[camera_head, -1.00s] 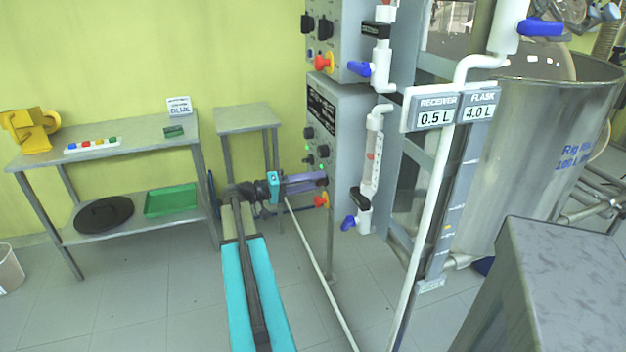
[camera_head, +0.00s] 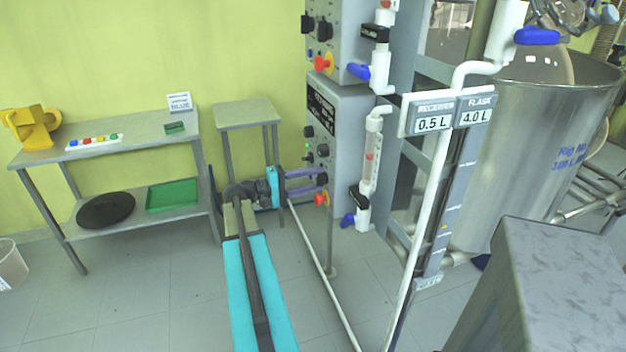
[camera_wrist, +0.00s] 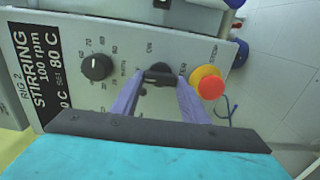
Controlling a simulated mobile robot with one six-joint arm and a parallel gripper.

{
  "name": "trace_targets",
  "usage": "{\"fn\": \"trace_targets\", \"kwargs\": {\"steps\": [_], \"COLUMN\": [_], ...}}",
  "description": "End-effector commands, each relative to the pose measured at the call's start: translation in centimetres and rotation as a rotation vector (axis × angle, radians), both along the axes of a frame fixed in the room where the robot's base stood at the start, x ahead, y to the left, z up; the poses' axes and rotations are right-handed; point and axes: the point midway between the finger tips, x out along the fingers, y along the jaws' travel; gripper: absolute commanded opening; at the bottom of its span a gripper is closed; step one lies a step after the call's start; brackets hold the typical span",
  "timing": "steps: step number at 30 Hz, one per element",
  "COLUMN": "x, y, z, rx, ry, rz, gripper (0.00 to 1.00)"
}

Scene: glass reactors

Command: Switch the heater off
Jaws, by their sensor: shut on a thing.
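The heater switch, a small black rotary knob (camera_wrist: 160,76), sits on the grey control panel (camera_head: 345,120) of the rig. A partly covered label beside it seems to read HEATER in the wrist view. My gripper (camera_wrist: 161,80) has its two purple fingers on either side of this knob and is shut on it. In the head view my gripper (camera_head: 321,180) reaches the lower panel from the left, with a gap visible between its fingers. The knob's pointer direction is hard to tell, as the fingers partly hide it.
A red stop button with yellow collar (camera_wrist: 209,83) sits close beside the right finger. A black scaled dial (camera_wrist: 96,67) is on the other side. White piping with a blue valve handle (camera_head: 348,220) stands right of the panel. A small table (camera_head: 245,112) stands behind.

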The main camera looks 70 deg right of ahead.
Motion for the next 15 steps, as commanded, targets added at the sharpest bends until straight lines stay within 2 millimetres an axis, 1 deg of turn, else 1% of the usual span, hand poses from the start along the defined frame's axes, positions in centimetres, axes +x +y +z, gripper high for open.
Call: {"fn": "trace_targets", "kwargs": {"steps": [5, 6, 8, 9, 15], "x": [0.11, 0.11, 0.1, 0.1, 0.06], "y": [-0.04, -0.04, -0.03, -0.02, -0.01], "z": [0.0, -0.01, -0.01, -0.01, 0.0], "rx": [0.002, 0.002, 0.001, 0.001, 0.0], "ry": [0.003, 0.003, 0.002, 0.002, 0.001], "rz": [0.003, 0.003, 0.003, 0.003, 0.002], "gripper": [0.18, 0.42, 0.52, 0.59, 0.59]}}
